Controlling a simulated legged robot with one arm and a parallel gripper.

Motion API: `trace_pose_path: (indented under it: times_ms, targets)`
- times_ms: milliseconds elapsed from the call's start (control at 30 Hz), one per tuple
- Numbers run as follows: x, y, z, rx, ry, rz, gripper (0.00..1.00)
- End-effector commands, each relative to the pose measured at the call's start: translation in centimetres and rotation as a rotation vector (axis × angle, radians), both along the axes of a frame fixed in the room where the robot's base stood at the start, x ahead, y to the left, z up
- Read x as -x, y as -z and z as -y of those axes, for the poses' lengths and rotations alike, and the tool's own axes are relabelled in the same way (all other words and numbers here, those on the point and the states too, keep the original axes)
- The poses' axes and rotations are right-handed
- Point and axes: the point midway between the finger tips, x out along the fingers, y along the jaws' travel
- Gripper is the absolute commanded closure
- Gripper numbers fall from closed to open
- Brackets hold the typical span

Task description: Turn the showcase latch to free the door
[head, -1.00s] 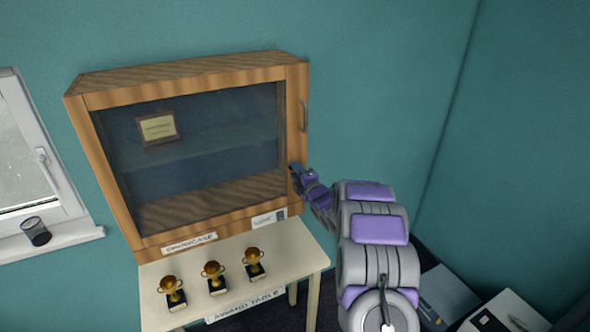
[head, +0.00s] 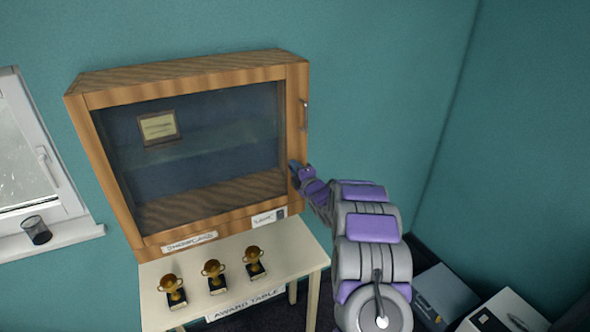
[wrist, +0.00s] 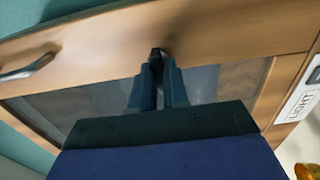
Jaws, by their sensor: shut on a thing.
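The showcase (head: 92,88) is a wooden cabinet with a glass-fronted door on the award table. The door (head: 296,95) looks closed, and its metal handle (head: 304,115) is on the right stile; the handle also shows in the wrist view (wrist: 28,68). My gripper (head: 293,166) is at the right stile, below the handle. In the wrist view my gripper (wrist: 157,75) is shut on a small dark latch (wrist: 156,52) against the wood. The fingers cover most of the latch, so its angle is hard to tell. In the head view it is hidden.
Several small gold trophies (head: 213,274) stand on the award table (head: 300,258) below the showcase. A label with a switch (head: 268,218) is at the lower right of the showcase. A framed plaque (head: 158,127) is behind the glass. Boxes (head: 445,292) lie at lower right.

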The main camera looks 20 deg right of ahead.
Motion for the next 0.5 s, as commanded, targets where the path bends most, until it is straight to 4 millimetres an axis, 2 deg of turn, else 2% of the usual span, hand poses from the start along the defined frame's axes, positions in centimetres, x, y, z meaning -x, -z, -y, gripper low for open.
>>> trace_pose_path:
  times_ms: [500]
  targets:
    - [0.04, 0.24, 0.53, -0.058, 0.008, -0.005, 1.0]
